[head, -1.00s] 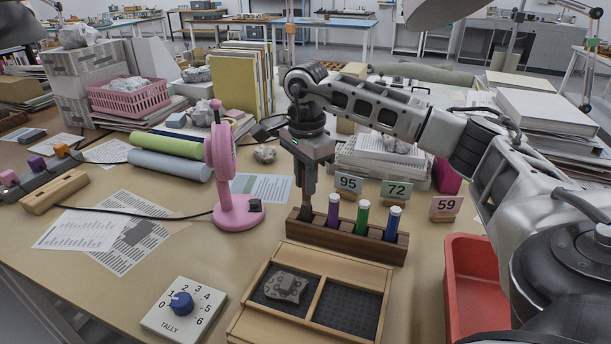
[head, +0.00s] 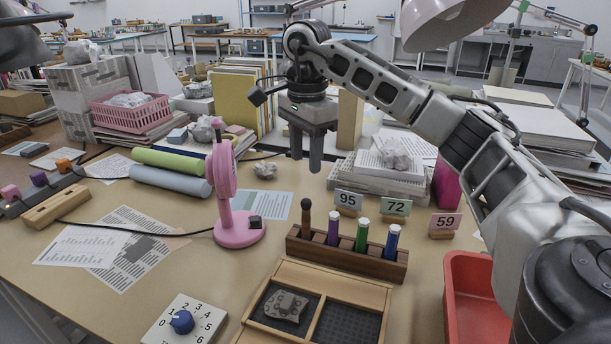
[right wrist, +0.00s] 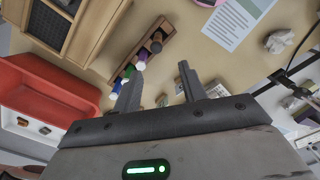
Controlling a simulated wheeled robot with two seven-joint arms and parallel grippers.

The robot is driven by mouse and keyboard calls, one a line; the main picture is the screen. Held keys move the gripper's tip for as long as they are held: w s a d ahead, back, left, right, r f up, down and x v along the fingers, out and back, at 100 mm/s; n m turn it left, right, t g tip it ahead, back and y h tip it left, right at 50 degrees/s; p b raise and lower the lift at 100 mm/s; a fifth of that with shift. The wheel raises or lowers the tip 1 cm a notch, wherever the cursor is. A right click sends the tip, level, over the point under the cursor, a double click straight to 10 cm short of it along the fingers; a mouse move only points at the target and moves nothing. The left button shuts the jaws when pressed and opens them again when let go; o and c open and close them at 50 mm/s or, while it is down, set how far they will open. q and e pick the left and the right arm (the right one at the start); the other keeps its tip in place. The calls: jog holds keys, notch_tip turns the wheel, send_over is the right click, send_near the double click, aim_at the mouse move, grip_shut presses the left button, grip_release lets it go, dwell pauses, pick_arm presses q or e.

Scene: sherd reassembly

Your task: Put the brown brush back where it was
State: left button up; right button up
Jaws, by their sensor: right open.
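The brown brush (head: 306,217) stands upright in the leftmost place of the dark wooden rack (head: 346,257). My right gripper (head: 305,165) is open and empty, above and apart from the brush. In the right wrist view the brush (right wrist: 156,42) shows in the rack beyond the spread fingers (right wrist: 158,88), with nothing between them. My left gripper is not clearly in view.
A wooden tray (head: 238,335) with a grey sherd (head: 286,306) lies in front of the rack. A red bin (head: 462,266) stands at right, a pink magnifier stand (head: 239,230) at left. Number cards (head: 396,207) stand behind the rack. A blue-knobbed dial (head: 182,322) lies at front left.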

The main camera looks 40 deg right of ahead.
jog(key=shift+r+p, duration=0.4)
jog(key=shift+r, duration=1.25)
jog(key=shift+s+f, duration=0.1)
jog(key=shift+s, duration=0.05)
